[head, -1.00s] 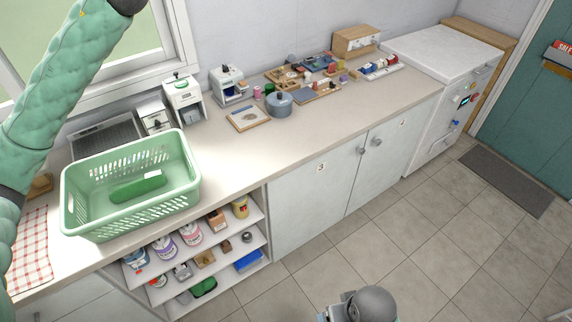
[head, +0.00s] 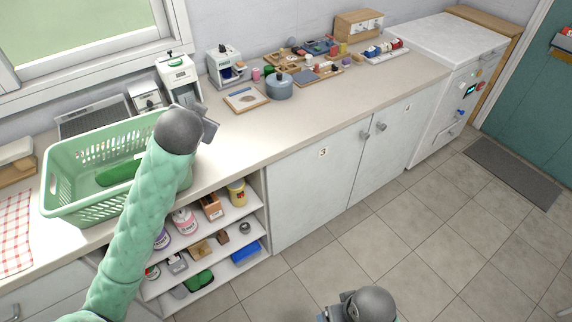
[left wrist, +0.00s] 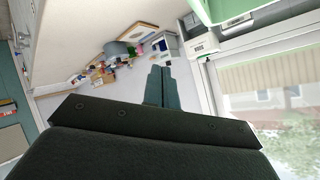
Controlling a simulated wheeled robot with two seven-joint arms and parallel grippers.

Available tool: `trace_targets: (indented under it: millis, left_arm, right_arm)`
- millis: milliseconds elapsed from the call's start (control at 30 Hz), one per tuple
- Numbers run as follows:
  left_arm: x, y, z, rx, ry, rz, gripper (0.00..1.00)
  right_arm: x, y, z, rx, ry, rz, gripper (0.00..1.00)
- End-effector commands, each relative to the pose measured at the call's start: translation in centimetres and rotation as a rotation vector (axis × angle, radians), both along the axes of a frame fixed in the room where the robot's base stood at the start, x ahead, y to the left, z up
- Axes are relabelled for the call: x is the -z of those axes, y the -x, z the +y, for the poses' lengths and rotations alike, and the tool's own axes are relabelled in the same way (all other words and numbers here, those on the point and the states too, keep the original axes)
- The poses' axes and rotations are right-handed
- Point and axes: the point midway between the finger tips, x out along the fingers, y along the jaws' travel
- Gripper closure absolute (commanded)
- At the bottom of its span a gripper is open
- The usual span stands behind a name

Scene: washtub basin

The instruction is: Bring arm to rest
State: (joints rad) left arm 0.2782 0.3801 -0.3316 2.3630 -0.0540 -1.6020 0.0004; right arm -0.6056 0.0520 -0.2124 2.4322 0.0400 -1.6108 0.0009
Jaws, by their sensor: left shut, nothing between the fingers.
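My left arm crosses in front of the green basket in the head view. Its gripper (head: 210,127) is just past the basket's right side, over the counter, and mostly hidden behind the grey wrist. In the left wrist view the two fingers (left wrist: 158,86) are together with nothing between them. My right gripper (head: 327,313) is at the bottom edge of the head view, mostly hidden by its round grey wrist, over the floor; its fingers cannot be made out.
The green basket (head: 75,165) on the counter (head: 255,135) holds a green item (head: 118,172). Small machines (head: 178,78), a grey pot (head: 279,86) and trays of small things stand at the back. Shelves (head: 232,215) with jars are below.

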Motion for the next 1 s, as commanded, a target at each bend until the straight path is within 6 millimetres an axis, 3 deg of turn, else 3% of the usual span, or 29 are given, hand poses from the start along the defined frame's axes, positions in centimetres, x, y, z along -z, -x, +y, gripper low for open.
trace_targets:
  millis: [33, 200, 667, 1000]
  left_arm:
    - [3.0, 1.2, -0.7, 0.011, 0.031, 0.044, 1.0]
    - [9.8, 5.0, -2.5, 0.037, 0.12, 0.153, 1.0]
    - [26.3, 16.3, -5.2, -0.001, 0.295, 0.419, 1.0]
    - [37.6, 26.4, -6.7, -0.066, 0.379, 0.635, 1.0]
  right_arm:
    - [1.0, 0.0, 0.0, 0.0, 0.0, 0.0, 0.15]
    - [2.6, 0.0, 0.0, 0.0, 0.0, 0.0, 0.15]
    - [6.9, 0.0, 0.1, -0.001, -0.001, 0.001, 0.15]
    - [10.0, 0.0, 0.1, -0.001, -0.001, 0.001, 0.15]
